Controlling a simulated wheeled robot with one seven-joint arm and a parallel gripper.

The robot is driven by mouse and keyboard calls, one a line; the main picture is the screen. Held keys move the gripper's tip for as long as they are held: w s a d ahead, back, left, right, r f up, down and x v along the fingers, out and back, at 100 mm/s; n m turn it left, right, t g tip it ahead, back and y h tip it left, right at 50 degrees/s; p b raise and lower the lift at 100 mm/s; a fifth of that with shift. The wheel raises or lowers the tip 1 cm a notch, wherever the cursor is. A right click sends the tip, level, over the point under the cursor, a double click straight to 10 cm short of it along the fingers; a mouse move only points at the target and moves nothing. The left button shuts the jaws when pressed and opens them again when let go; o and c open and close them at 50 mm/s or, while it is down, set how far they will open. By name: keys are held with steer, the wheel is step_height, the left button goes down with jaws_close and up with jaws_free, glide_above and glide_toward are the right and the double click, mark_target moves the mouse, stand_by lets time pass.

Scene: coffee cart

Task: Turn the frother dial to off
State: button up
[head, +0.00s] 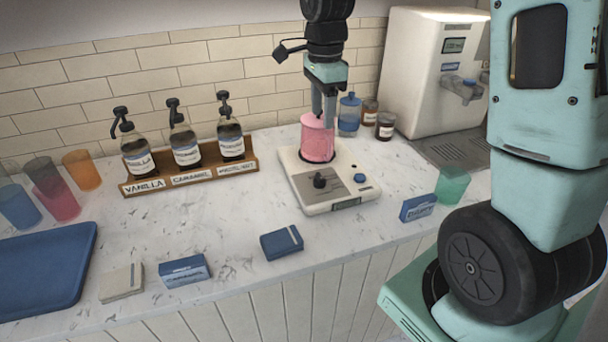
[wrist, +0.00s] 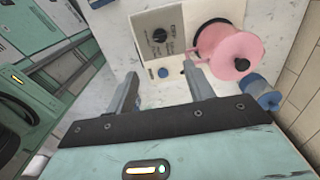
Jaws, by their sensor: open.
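The frother (head: 300,192) is a white flat unit on the counter, with a black dial (head: 319,181) and a blue button (head: 360,178) on its front panel. The dial also shows in the wrist view (wrist: 159,36); its setting is too small to read. A pink pitcher (head: 317,145) stands on the frother's back part. My gripper (head: 326,118) points down above the back of the frother, beside the pitcher and apart from the dial. In the wrist view its two fingers are spread with nothing between them, and the dial lies beyond the fingertips.
A rack (head: 190,178) of syrup bottles stands to the left. A blue jar (head: 349,115) and brown jars (head: 385,125) stand behind. A green cup (head: 453,185) and a blue box (head: 418,208) are to the right.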

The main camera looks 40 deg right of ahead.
mark_target(320, 176)
step_height(320, 176, down, 17)
steer(key=shift+f+p, duration=0.15)
steer(key=shift+p, duration=0.8)
steer(key=shift+c, duration=0.3)
steer(key=c, duration=0.9)
